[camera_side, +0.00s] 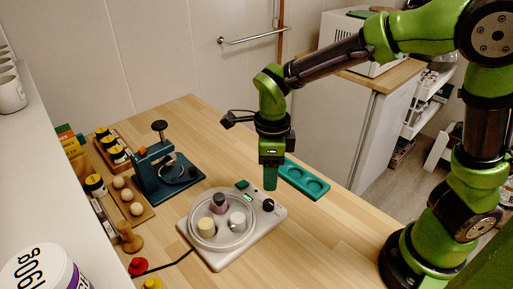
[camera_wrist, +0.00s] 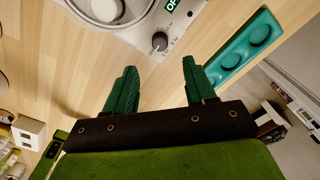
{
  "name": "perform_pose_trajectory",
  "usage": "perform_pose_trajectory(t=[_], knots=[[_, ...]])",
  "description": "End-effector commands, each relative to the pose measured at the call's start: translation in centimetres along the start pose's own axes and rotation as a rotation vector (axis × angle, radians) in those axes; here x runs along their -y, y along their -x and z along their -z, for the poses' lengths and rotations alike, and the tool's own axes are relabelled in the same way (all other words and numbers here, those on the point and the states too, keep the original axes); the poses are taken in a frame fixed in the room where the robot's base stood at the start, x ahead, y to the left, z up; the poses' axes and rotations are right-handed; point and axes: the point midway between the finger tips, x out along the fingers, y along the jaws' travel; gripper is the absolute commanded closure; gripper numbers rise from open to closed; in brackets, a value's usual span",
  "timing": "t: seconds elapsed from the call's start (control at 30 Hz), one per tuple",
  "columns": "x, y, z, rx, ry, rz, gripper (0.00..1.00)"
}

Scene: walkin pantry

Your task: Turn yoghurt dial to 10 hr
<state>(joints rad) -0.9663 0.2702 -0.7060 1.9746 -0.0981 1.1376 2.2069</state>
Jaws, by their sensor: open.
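The yoghurt maker (camera_side: 228,258) is a pale grey appliance on the wooden counter, with a clear round dish holding three small jars. Its black dial (camera_side: 268,205) sits on the right part of the top, near a small green-lit display (camera_side: 249,197). In the wrist view the dial (camera_wrist: 160,41) is near the top centre, with the display (camera_wrist: 172,5) partly cut off above it. My gripper (camera_side: 270,186) is above the counter, just behind the dial in the side view. Its green fingers (camera_wrist: 158,66) are open and empty, apart from the dial. The dial's setting is too small to read.
A teal tray with round hollows (camera_side: 304,180) lies right of my gripper. A dark blue press (camera_side: 165,172) stands left at the back, near wooden racks of jars and eggs (camera_side: 124,190). A black cable (camera_side: 170,264) runs left from the appliance. The front right counter is clear.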

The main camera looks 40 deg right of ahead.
Motion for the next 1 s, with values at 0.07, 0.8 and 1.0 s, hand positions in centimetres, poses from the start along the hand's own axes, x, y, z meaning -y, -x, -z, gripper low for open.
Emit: perform_pose_trajectory(t=[0.07,0.8,1.0], knots=[[0.0,-2.0,0.1,-0.007,0.000,0.000,0.45],[0.0,-9.2,0.0,0.001,0.002,0.000,0.45],[0.0,-9.2,0.0,0.001,0.002,0.000,0.65]])
